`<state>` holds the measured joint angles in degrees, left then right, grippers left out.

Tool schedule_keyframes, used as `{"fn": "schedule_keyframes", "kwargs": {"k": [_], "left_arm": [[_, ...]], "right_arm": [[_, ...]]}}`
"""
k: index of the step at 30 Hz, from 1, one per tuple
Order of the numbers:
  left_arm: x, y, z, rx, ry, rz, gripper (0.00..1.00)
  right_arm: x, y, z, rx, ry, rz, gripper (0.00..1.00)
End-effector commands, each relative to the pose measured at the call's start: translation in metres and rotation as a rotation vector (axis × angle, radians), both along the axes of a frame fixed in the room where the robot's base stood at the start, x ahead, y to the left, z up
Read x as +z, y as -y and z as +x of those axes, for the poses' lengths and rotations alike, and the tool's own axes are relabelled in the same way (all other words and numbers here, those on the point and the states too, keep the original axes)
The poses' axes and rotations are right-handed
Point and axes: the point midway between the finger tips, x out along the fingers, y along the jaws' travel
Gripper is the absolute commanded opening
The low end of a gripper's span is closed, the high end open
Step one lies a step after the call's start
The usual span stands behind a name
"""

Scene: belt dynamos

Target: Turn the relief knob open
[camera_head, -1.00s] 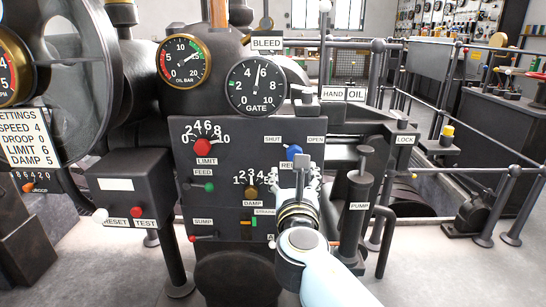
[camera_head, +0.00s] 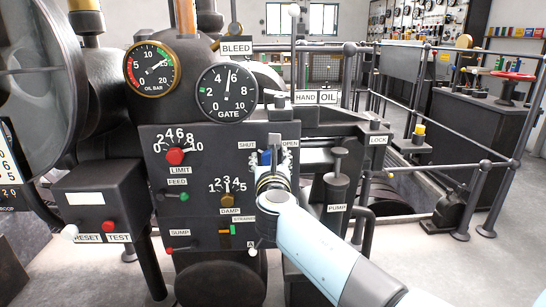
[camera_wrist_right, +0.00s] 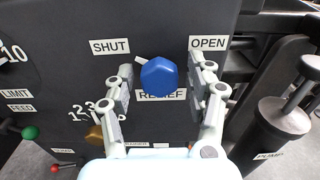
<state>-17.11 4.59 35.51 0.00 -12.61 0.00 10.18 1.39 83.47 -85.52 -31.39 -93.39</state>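The blue relief knob (camera_wrist_right: 159,75) is on the dark panel in the right wrist view, above the RELIEF label (camera_wrist_right: 161,95). Its white pointer (camera_wrist_right: 140,60) points up-left toward the SHUT label (camera_wrist_right: 110,46). The OPEN label (camera_wrist_right: 208,43) is to its upper right. My right gripper (camera_wrist_right: 161,67) is open, one finger on each side of the knob, with visible gaps. My left gripper is not in view.
The red limit knob (camera_head: 175,156), green feed lever (camera_head: 184,197) and brass damp knob (camera_head: 227,200) are left on the same panel (camera_head: 160,220). The pump (camera_head: 337,185) stands close to the right of my arm. A railing (camera_head: 480,165) runs farther right.

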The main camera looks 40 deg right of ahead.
Motion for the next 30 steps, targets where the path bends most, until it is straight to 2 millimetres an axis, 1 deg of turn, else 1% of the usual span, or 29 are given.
{"fn": "schedule_keyframes", "kwargs": {"k": [1, 2, 10, 20, 26, 30], "left_arm": [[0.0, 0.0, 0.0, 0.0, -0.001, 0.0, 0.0], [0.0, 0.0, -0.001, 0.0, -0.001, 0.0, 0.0], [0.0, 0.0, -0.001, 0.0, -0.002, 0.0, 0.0], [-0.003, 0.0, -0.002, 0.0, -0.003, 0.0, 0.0], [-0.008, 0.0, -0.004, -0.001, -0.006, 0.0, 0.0], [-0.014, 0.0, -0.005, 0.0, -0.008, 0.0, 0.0]], "right_arm": [[0.0, 0.0, 0.0, 0.0, 0.0, 0.0, 0.46], [0.0, 0.0, 0.0, 0.0, 0.0, 0.0, 0.42], [0.0, 0.0, 0.0, 0.0, 0.0, 0.0, 0.07], [-0.001, 0.0, -0.001, -0.001, 0.025, 0.039, 0.06], [-0.002, 0.0, 0.0, -0.001, 0.084, 0.136, 0.06], [-0.002, 0.0, 0.0, -0.001, 0.147, 0.237, 0.06]]}}
